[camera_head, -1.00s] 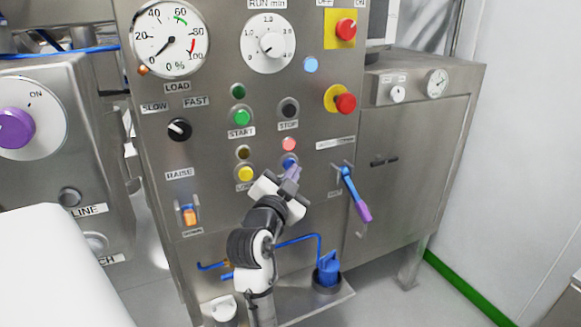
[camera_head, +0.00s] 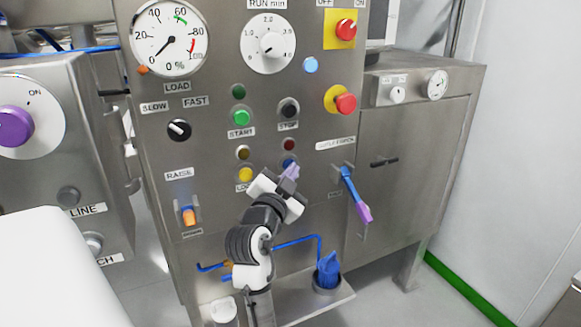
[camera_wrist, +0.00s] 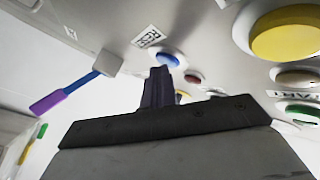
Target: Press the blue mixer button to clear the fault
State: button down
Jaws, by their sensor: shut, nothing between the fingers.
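The blue button (camera_head: 288,162) sits low on the steel control panel, mostly hidden behind my fingers in the head view. It also shows in the wrist view as a blue disc in a white ring (camera_wrist: 168,59). My gripper (camera_head: 291,173) is shut and empty, with its fingertips right in front of the button. In the wrist view the dark fingers (camera_wrist: 158,84) end just at its lower edge. I cannot tell whether they touch it. The small red lamp (camera_head: 289,144) above the button is dark.
The yellow button (camera_head: 245,174) is to the left of my gripper. A blue lever with a purple end (camera_head: 354,195) juts out at the right. Red knobs (camera_head: 345,103) and the green start button (camera_head: 241,117) are higher up. A blue pipe (camera_head: 300,242) runs below.

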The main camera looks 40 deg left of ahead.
jog(key=shift+d, duration=0.15)
jog(key=shift+s+d, duration=0.35)
jog(key=shift+d, duration=0.3)
jog(key=shift+s+d, duration=0.3)
jog(key=shift+d, duration=0.45)
jog(key=shift+s+d, duration=0.35)
jog(key=shift+d, duration=0.45)
jog(key=shift+s+d, duration=0.3)
jog(key=shift+d, duration=0.45)
